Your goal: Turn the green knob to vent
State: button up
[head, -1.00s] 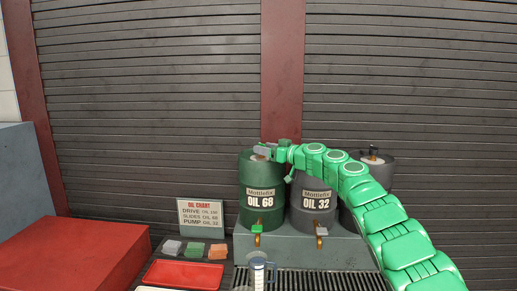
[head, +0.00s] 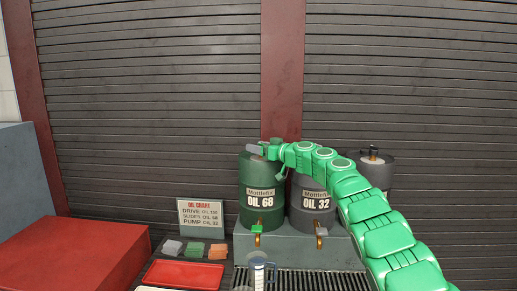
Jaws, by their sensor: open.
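A green drum labelled OIL 68 (head: 254,218) stands upright on a grey stand. My gripper (head: 256,149) is over the top of this drum, its grey jaws pointing left. It is open. The gripper and wrist cover much of the drum's top, so I cannot make out a green knob there or whether the gripper touches one. A green tap handle (head: 257,229) sits on the brass tap at the drum's lower front, well below the gripper.
A grey OIL 32 drum (head: 311,221) and a third grey drum (head: 377,178) stand to the right, partly behind my arm. A measuring jug (head: 258,272) stands below the taps by a grate (head: 315,281). An oil chart (head: 201,217) and red tray (head: 183,274) are at left.

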jog(key=c, duration=1)
jog(key=shift+w+d+f+m+t+h, duration=0.1)
jog(key=shift+w+m+t+h, duration=0.05)
jog(key=shift+m+t+h, duration=1.05)
jog(key=shift+w+d+f+m+t+h, duration=0.1)
jog(key=shift+m+t+h, duration=0.9)
jog(key=shift+t+h, duration=0.3)
jog(key=shift+d+r+m+t+h, duration=0.1)
jog(key=shift+r+m+t+h, duration=0.1)
jog(key=shift+m+t+h, duration=1.05)
jog(key=shift+d+f+m+h, duration=0.15)
jog(key=shift+m+h, duration=0.2)
jog(key=shift+h, duration=0.6)
jog(key=shift+w+m+h, duration=0.1)
jog(key=shift+m+h, duration=0.6)
jog(key=shift+h, duration=0.4)
jog(key=o, duration=1)
